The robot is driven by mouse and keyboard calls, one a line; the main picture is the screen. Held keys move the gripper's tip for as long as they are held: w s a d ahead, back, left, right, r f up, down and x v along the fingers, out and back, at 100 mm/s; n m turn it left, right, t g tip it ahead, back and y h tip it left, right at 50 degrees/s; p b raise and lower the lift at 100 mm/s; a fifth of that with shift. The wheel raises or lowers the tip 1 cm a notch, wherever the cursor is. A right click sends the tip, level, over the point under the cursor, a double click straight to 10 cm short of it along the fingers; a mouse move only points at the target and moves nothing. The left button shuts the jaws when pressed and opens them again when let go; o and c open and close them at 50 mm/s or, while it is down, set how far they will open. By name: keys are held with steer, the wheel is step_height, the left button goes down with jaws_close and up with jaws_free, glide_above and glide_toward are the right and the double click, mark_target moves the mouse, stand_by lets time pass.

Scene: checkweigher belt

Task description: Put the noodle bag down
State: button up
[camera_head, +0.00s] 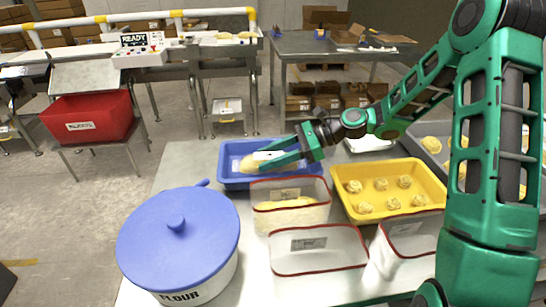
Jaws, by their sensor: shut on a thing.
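My gripper (278,157) is above the blue tray (231,183) at the back of the near table. Its green fingers are shut on the noodle bag (247,164), a pale yellowish packet with a white part. The bag shows at the left of the fingers, over the blue tray. The fingers hide part of the bag. I cannot tell whether the bag touches the tray floor.
A clear red-rimmed bin (291,218) with yellowish contents stands in front of the tray, and an emptier one (318,262) is nearer. A yellow tray (432,180) of noodle nests is right. A blue-lidded flour pot (180,245) stands left. A red bin (88,118) is farther off.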

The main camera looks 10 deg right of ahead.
steer(key=shift+f, duration=0.1)
steer(key=shift+f, duration=0.3)
steer(key=shift+f, duration=0.2)
steer(key=o, duration=1.2)
steer(key=shift+o, duration=0.2)
steer(key=shift+r, duration=0.6)
steer(key=v, duration=1.2)
